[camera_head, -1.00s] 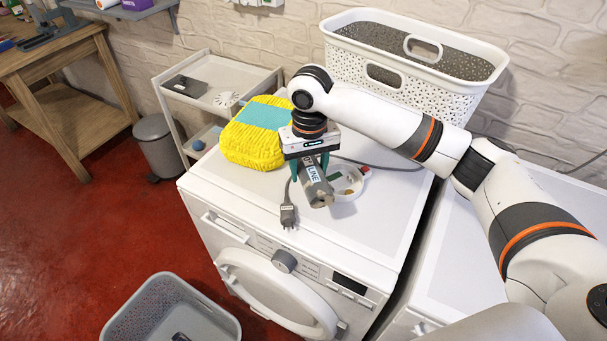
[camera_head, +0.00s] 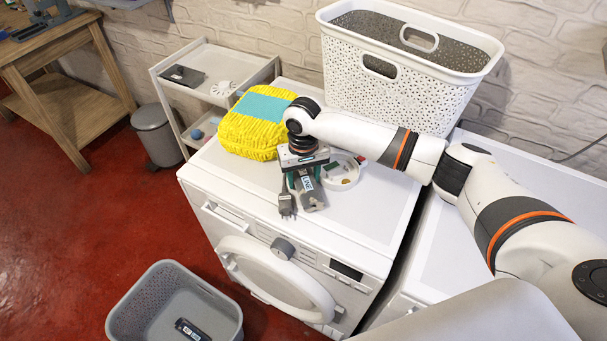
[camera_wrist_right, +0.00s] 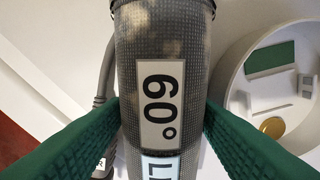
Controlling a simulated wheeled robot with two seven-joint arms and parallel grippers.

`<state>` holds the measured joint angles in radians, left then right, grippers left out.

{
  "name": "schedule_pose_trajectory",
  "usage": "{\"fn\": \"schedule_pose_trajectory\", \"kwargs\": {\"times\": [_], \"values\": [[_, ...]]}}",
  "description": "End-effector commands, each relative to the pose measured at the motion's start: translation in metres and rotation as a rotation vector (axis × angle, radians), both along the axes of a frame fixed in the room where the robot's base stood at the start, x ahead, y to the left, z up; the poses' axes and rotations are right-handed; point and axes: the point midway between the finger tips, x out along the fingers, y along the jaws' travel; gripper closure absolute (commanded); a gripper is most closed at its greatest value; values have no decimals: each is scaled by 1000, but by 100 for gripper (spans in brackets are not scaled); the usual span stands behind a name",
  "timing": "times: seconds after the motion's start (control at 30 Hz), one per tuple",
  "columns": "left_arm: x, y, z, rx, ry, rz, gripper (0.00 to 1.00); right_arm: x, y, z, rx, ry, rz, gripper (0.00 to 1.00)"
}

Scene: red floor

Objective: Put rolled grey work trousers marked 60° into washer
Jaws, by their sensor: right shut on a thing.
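The grey work trousers are a dark grey roll (camera_head: 311,197) with a pale label, at the top of the white washer (camera_head: 350,225). In the right wrist view the roll (camera_wrist_right: 160,60) carries a "60°" patch, with a pale blue lettered label below it, partly cut off. My right gripper (camera_head: 304,180) is shut on the roll, its green fingers on both sides. I cannot tell whether the roll touches the washer top. The washer's round white door (camera_head: 279,278) is on its front; how far it stands open is unclear. My left gripper is out of view.
Beside the roll are a grey plug and cord (camera_head: 286,204) and a round white dish (camera_head: 350,178) with small items. A yellow knobbly bundle (camera_head: 246,136) lies behind. A grey basket (camera_head: 137,309) holding a dark labelled item is on the floor. A white basket (camera_head: 350,98) stands at the back.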

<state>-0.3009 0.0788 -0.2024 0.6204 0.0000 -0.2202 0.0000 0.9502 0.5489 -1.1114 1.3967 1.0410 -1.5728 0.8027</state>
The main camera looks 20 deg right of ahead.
Motion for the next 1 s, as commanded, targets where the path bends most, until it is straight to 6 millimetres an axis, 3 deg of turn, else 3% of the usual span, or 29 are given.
{"fn": "schedule_pose_trajectory", "kwargs": {"times": [0.27, 0.3, 0.33, 0.67, 0.83, 1.0], "values": [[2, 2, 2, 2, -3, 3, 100, 0, 0, -2, 1, 0, -1, 79], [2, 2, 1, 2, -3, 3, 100, 0, 0, -2, 1, 0, -1, 44], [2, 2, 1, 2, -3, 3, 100, 0, 0, -2, 1, 0, -1, 39], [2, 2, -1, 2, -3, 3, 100, 0, 0, 1, 0, -1, 0, 39], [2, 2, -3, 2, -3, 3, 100, 1, 0, 22, 3, -3, 0, 39], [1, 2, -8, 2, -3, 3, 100, 1, 0, 60, 3, -4, 0, 39]]}}
